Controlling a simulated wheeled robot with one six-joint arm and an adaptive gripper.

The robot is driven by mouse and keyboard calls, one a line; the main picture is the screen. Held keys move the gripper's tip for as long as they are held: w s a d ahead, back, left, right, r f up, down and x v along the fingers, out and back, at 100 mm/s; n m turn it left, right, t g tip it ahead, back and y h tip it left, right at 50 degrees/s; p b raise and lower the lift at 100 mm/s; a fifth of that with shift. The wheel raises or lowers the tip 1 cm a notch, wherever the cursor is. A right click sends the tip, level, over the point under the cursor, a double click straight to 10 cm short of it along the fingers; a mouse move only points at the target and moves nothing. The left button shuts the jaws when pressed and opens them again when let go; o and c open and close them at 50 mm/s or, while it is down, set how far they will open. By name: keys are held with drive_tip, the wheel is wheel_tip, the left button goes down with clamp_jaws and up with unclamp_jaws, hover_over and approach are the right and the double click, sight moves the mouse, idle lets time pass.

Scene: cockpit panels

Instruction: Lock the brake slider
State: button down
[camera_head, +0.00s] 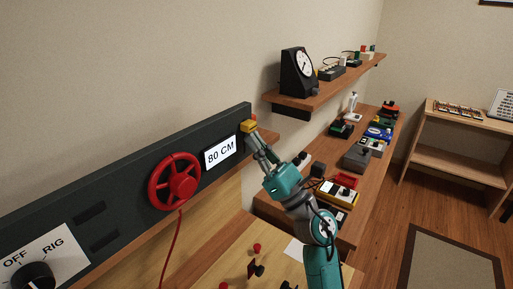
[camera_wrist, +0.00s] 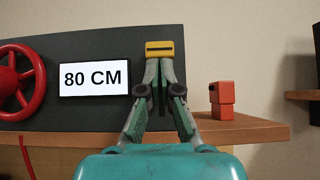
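A yellow block with a dark slot (camera_wrist: 160,48), which looks like the brake slider, is at the right end of the dark panel. It also shows in the head view (camera_head: 249,126). My gripper (camera_wrist: 159,66) points at the panel with its fingertips right at the lower side of the yellow block. In the head view my gripper (camera_head: 254,138) reaches the same spot. The fingers are close together with a narrow gap between them. Whether they touch or grip the block or a part behind it is hidden.
A red handwheel (camera_head: 175,182) and an "80 CM" display (camera_head: 220,152) are left of the block on the dark panel (camera_head: 120,172). A small red block (camera_wrist: 221,100) stands on the wooden ledge (camera_wrist: 250,129) right of my fingers. A wall shelf (camera_head: 330,84) holds instruments.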

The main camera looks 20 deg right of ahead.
drive_tip(key=shift+s+r, duration=0.1)
drive_tip(key=shift+r, duration=0.3)
drive_tip(key=v, duration=1.2)
drive_tip(key=shift+f, duration=0.4)
